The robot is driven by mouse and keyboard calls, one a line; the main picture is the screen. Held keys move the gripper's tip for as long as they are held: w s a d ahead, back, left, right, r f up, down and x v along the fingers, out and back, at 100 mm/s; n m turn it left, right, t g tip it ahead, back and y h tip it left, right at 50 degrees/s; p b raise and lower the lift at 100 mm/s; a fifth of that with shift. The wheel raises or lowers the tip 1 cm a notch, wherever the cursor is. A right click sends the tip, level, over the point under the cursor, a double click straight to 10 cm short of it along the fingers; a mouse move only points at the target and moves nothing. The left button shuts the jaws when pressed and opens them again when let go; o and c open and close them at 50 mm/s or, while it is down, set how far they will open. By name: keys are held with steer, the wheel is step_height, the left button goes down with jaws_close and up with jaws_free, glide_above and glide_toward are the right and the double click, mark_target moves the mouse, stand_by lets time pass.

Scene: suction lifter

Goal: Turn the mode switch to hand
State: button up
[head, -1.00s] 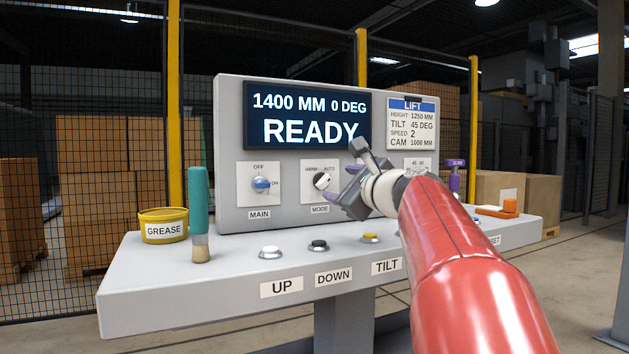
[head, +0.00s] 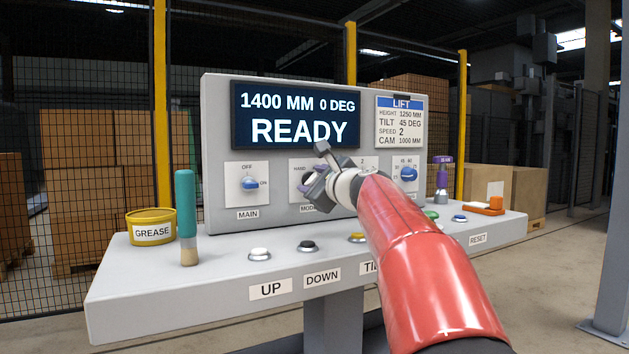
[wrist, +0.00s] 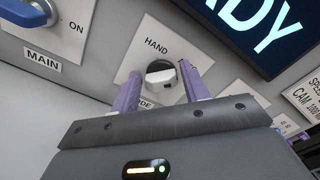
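The mode switch (wrist: 160,75) is a round black knob with a white pointer, on a white plate with HAND printed at upper left. The pointer leans to the right, away from HAND; the right-hand label is mostly hidden by a finger. In the head view the switch (head: 309,180) is largely covered by my gripper (head: 314,187). My gripper is open, and in the wrist view its two purple fingers (wrist: 161,84) stand on either side of the knob. Gaps show between the fingers and the knob; I cannot tell how deep they reach.
The main switch (head: 249,184) is left of the mode switch, and another blue knob (head: 408,175) is to the right. Buttons such as the white UP button (head: 260,254) line the shelf below. A teal-handled brush (head: 186,205) and grease tub (head: 151,226) stand at the left.

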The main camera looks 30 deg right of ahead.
steer(key=c, duration=0.6)
steer(key=shift+c, duration=0.2)
steer(key=shift+f+n+b, duration=0.15)
steer(key=shift+n+b, duration=0.2)
steer(key=shift+n, duration=0.05)
steer(key=n+b, duration=0.2)
steer(key=n, duration=0.2)
steer(key=n+b, duration=0.3)
steer(key=n, duration=0.1)
steer(key=f+n+b, duration=0.1)
steer(key=n+b, duration=0.1)
steer(key=n, duration=0.1)
steer(key=shift+n, duration=0.4)
steer(key=n+b, duration=0.2)
steer(key=n, duration=0.3)
steer(key=shift+r+n+b, duration=0.1)
steer(key=shift+n+b, duration=0.2)
